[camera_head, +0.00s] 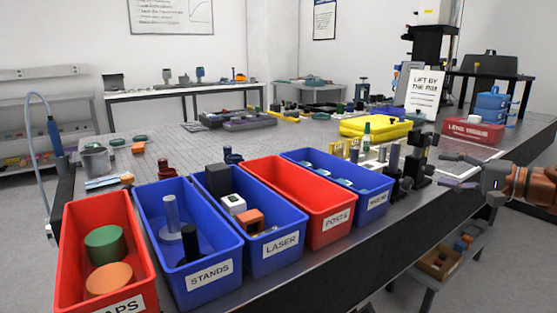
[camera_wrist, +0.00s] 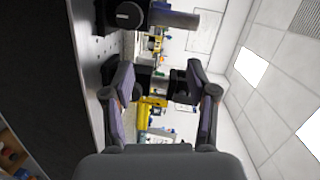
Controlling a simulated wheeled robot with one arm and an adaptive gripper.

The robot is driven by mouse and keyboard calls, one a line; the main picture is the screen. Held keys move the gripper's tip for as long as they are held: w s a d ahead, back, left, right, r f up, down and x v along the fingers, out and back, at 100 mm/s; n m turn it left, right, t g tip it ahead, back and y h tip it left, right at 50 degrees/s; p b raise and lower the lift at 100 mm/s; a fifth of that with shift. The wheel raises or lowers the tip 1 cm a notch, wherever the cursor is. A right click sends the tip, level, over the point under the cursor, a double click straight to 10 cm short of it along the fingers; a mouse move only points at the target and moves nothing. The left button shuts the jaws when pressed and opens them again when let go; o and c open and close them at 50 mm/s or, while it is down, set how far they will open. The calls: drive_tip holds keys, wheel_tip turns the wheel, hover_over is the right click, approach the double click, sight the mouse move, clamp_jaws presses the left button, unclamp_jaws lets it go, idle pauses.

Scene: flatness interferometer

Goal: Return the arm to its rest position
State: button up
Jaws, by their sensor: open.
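My gripper (camera_head: 452,171) is at the right of the head view, at the bench's right front edge, with its fingers pointing left. It is open and nothing shows between its fingers. My orange-brown arm (camera_head: 533,184) comes in from the right edge. In the wrist view the two fingers of my gripper (camera_wrist: 157,84) are spread, with the bench and room seen sideways beyond them. Dark optical mounts (camera_head: 418,158) stand on the bench just left of the gripper in the head view. I cannot tell the exact gap to them.
Red and blue bins line the bench front, including the STANDS bin (camera_head: 208,274) and the POSTS bin (camera_head: 327,231). A yellow tray (camera_head: 375,127), a white sign (camera_head: 425,88) and a red box (camera_head: 472,133) stand farther back. A lower shelf (camera_head: 452,250) is below the bench.

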drive_tip(key=s+a+r+n+g+y+p, duration=0.1)
drive_tip(key=s+a+r+n+g+p, duration=0.2)
drive_tip(key=a, duration=0.7)
drive_tip(key=s+a+r+n+g+p, duration=0.1)
drive_tip(key=a+r+n+g+p, duration=0.2)
drive_tip(key=a, duration=0.7)
drive_tip(key=s+a+n+g+h+p, duration=0.1)
drive_tip(key=s+a+g+h+p, duration=0.2)
drive_tip(key=s+a, duration=0.65)
drive_tip(key=s+a+f+n+g+h+p, duration=0.1)
drive_tip(key=s+f+g+h+p, duration=0.15)
drive_tip(key=s+p, duration=0.4)
drive_tip(key=s+a+f+n+g+h+p, duration=0.1)
drive_tip(key=s+f+g+h+p, duration=0.2)
drive_tip(key=s, duration=0.7)
drive_tip(key=s+d+f+h+p, duration=0.2)
drive_tip(key=s+d+h+p, duration=0.1)
drive_tip(key=s+d, duration=0.3)
drive_tip(key=s+p, duration=0.1)
drive_tip(key=s, duration=0.1)
drive_tip(key=shift+s+f+m, duration=0.15)
drive_tip(key=shift+s+m, duration=0.2)
drive_tip(key=shift+m, duration=0.05)
